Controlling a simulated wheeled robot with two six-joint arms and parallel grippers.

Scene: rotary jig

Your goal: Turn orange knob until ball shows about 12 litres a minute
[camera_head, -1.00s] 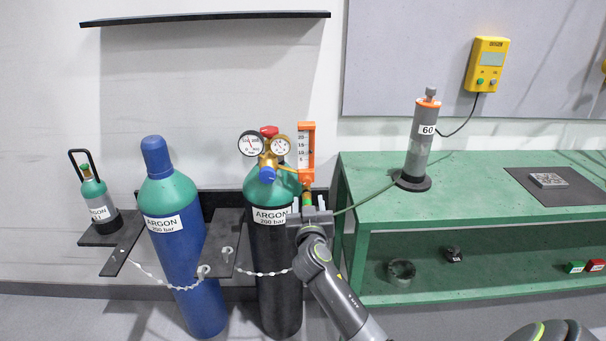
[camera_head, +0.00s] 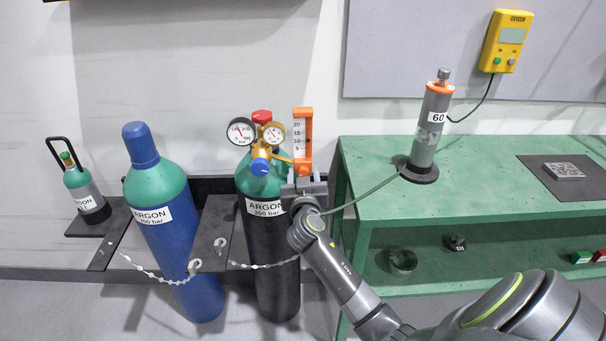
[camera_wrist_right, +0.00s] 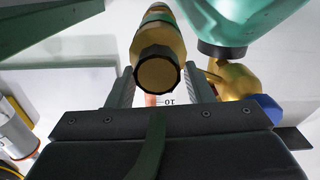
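The flowmeter (camera_head: 302,128) is an orange-framed upright scale on the regulator (camera_head: 262,148) of the black argon cylinder (camera_head: 275,260). Its marks 20, 15, 10 and 5 show in the head view; I cannot make out the ball. An orange part (camera_head: 302,165) shows at its foot, just above my right gripper (camera_head: 304,187); I cannot tell whether it is the knob. In the right wrist view my right gripper (camera_wrist_right: 165,92) has its fingers apart, either side of a brass fitting (camera_wrist_right: 158,75). The 10 mark (camera_wrist_right: 168,102) shows behind. My left gripper is out of view.
A blue argon cylinder (camera_head: 172,240) stands to the left, with a chain (camera_head: 160,277) across the front. A green hose (camera_head: 365,195) runs to a grey tube marked 60 (camera_head: 430,135) on the green bench (camera_head: 470,190). The regulator's blue knob (camera_head: 260,167) is close to the gripper.

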